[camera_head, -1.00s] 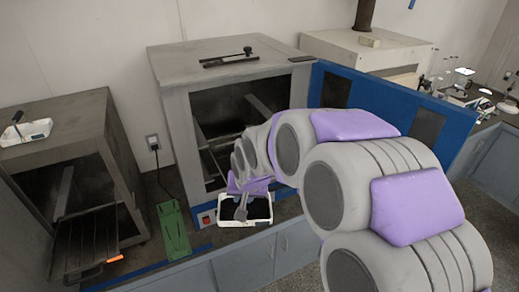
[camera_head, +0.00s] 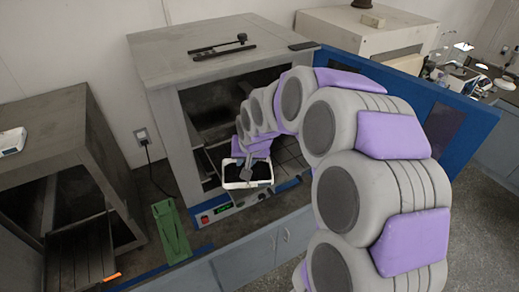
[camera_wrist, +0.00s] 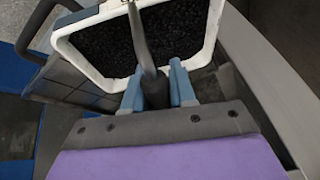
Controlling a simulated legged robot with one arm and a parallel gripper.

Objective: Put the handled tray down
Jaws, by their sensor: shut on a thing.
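The handled tray (camera_head: 233,184) is white with dark granular material inside. In the head view it is at the front opening of the middle grey oven (camera_head: 170,135). In the wrist view the tray's white rim (camera_wrist: 85,72) fills the top, and its grey handle (camera_wrist: 143,50) runs down between my fingers. My gripper (camera_head: 250,172) is shut on this handle; in the wrist view my gripper (camera_wrist: 160,85) shows a blue-grey finger on each side of it.
The open blue door (camera_head: 375,90) stands to the right of my arm. A green bracket (camera_head: 172,232) lies on the bench left of the oven's control panel (camera_head: 215,214). Another open oven (camera_head: 60,130) with a rack (camera_head: 82,262) stands at the left.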

